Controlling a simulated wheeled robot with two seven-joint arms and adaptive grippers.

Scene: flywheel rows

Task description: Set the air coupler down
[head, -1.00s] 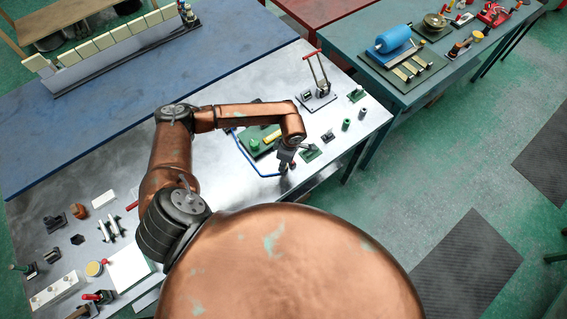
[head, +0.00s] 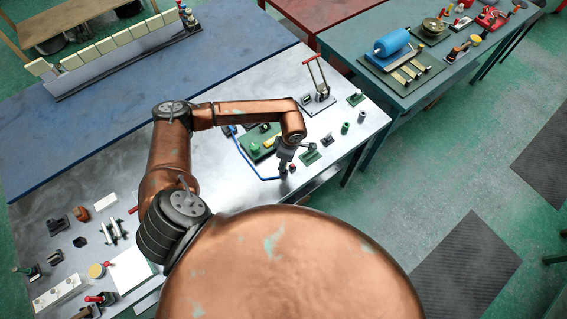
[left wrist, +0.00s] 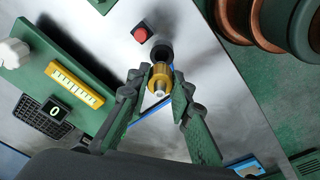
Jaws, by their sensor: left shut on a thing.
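A blue hose (left wrist: 143,113) runs beneath the fingers. In the head view my left gripper (head: 284,167) is low over the front edge of the metal bench (head: 222,190), and the blue hose (head: 258,174) leads to it. The coupler is too small to make out there. My right gripper is not in view.
A block with a red button (left wrist: 140,34) stands close by the coupler. A red-handled clamp (head: 317,85) stands farther back. The bench edge is close on the right.

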